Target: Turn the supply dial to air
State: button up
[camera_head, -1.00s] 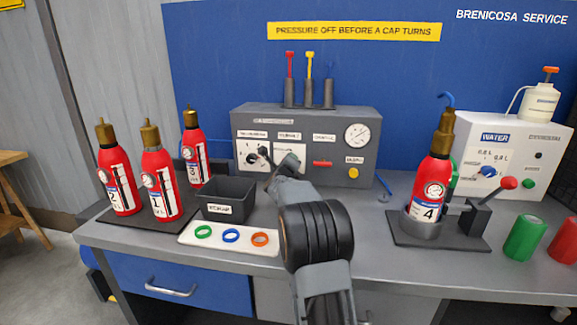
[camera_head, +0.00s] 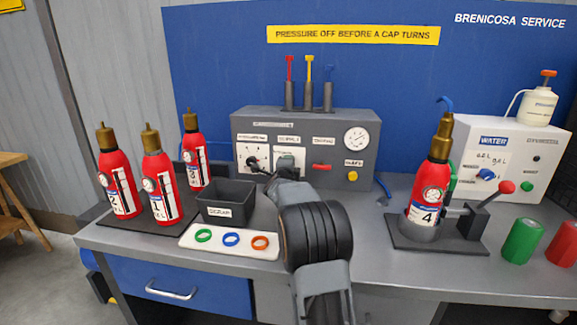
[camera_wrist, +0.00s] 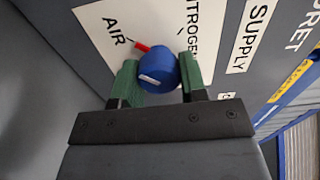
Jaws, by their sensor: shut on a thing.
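The supply dial (camera_wrist: 158,72) is a round blue knob with a red pointer, on a white plate (camera_wrist: 97,24) marked AIR and NITROGEN, under a SUPPLY label. My gripper (camera_wrist: 160,80) is shut on the knob, one green jaw on each side. The red pointer points up-left in the wrist view, close to the tick beside AIR and away from the NITROGEN one. In the head view my gripper is at the front of the grey panel (camera_head: 362,170), and my arm hides the knob.
The panel also has a gauge (camera_head: 357,138), a red control (camera_head: 321,167) and a yellow button (camera_head: 352,176). A dark bin (camera_head: 226,203) and a tray of coloured rings (camera_head: 188,240) lie left of my arm. Extinguisher 4 (camera_head: 428,198) stands in a holder at right.

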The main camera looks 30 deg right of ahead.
dwell(0.4)
jog(key=o, duration=0.9)
jog(key=v, duration=1.4)
jog(key=shift+w+b, duration=0.1)
jog(key=shift+b, duration=0.25)
